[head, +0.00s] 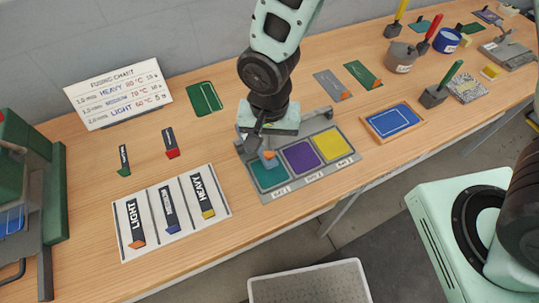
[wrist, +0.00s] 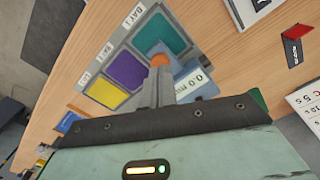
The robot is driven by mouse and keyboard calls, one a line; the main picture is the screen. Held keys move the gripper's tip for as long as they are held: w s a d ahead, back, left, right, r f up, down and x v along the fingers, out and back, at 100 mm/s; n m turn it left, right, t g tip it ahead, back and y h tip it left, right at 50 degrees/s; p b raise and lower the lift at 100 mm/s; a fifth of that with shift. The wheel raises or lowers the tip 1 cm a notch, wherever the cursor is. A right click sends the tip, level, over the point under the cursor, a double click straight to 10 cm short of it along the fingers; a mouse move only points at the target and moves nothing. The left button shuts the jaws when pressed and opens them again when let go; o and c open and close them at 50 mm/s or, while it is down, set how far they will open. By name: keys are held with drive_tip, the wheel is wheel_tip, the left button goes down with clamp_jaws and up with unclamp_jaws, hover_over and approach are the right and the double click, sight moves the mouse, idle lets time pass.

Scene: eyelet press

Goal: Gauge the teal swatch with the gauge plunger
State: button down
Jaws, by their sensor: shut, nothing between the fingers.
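The teal swatch (head: 268,175) lies in the left bay of a grey three-bay tray (head: 301,188); in the wrist view it is at the top (wrist: 163,31). The gauge (wrist: 195,80) is a blue-grey block beside this bay, with a readout starting "0.0 m"; the rest is cut off. Its orange plunger (wrist: 160,60) stands at the swatch's edge and also shows in the head view (head: 269,154). My gripper (wrist: 160,76) is shut and empty, its fingertips right at the orange plunger. I cannot tell whether they touch it.
The tray also holds a purple swatch (head: 303,156) and a yellow swatch (head: 332,144). A LIGHT-to-HEAVY board (head: 221,218) lies left of the tray, and a fusing chart (head: 118,93) stands behind. A blue pad (head: 392,120) lies to the right.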

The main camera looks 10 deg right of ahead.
drive_tip(key=shift+f+b, duration=1.3)
drive_tip(key=shift+f, duration=0.2)
idle(0.4)
drive_tip(key=shift+r+p, duration=2.7)
drive_tip(key=shift+r, duration=0.9)
drive_tip(key=shift+b, duration=0.3)
drive_tip(key=s+d+r+n+b, duration=0.5)
drive_tip(key=s+d+n+b, duration=0.3)
drive_tip(key=s+n+b, duration=0.1)
drive_tip(key=shift+s+r+n+y, duration=0.35)
drive_tip(key=shift+s+n, duration=0.45)
drive_tip(key=shift+s, duration=0.35)
